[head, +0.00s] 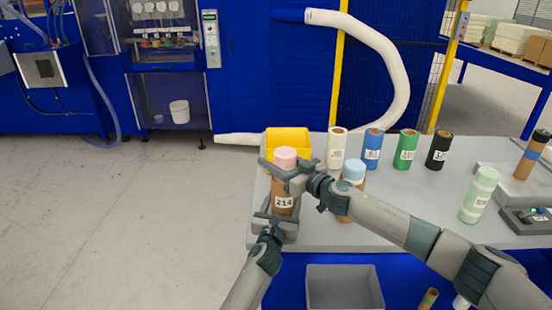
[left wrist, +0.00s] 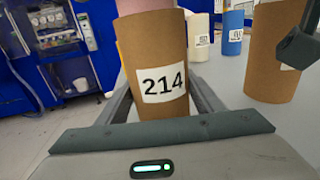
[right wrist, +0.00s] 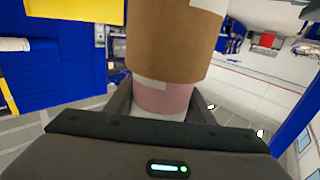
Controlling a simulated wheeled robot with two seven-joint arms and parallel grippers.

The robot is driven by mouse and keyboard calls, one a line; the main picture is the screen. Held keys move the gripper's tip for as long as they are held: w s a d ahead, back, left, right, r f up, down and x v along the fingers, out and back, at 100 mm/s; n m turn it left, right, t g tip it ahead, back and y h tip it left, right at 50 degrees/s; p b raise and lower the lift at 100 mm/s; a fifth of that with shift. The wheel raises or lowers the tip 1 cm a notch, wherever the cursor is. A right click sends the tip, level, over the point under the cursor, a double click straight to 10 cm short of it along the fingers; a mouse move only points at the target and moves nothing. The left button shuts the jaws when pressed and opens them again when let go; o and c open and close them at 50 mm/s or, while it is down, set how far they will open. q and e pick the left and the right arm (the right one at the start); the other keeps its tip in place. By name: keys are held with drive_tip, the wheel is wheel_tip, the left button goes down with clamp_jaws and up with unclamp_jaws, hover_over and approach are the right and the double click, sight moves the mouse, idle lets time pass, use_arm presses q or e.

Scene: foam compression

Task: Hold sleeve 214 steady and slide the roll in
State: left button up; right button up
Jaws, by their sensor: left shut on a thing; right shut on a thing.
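Sleeve 214 (head: 284,198) is a brown cardboard tube with a white label, standing upright near the table's left edge. It fills the middle of the left wrist view (left wrist: 160,50). My left gripper (head: 276,218) is shut on the sleeve low down. The pink roll (head: 285,157) stands in line above the sleeve, its lower part hidden by the right gripper. My right gripper (head: 287,174) is shut on the pink roll just above the sleeve. In the right wrist view the pink roll (right wrist: 165,97) meets the sleeve's rim (right wrist: 172,45); its end inside is hidden.
A yellow bin (head: 288,140) stands behind. A brown sleeve with a light blue top (head: 353,170) stands close right, partly behind my right arm. White, blue (head: 372,145), green and black rolls line the back. A light green roll (head: 479,195) stands at right. A grey bin (head: 344,288) sits below the table.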

drive_tip(key=shift+f, duration=0.2)
idle(0.5)
drive_tip(key=shift+f, duration=0.35)
drive_tip(key=shift+f, duration=0.25)
drive_tip(key=shift+f, duration=0.35)
drive_tip(key=shift+f, duration=0.3)
drive_tip(key=o, duration=1.4)
drive_tip(key=shift+f, duration=0.1)
drive_tip(key=shift+s+d, duration=0.1)
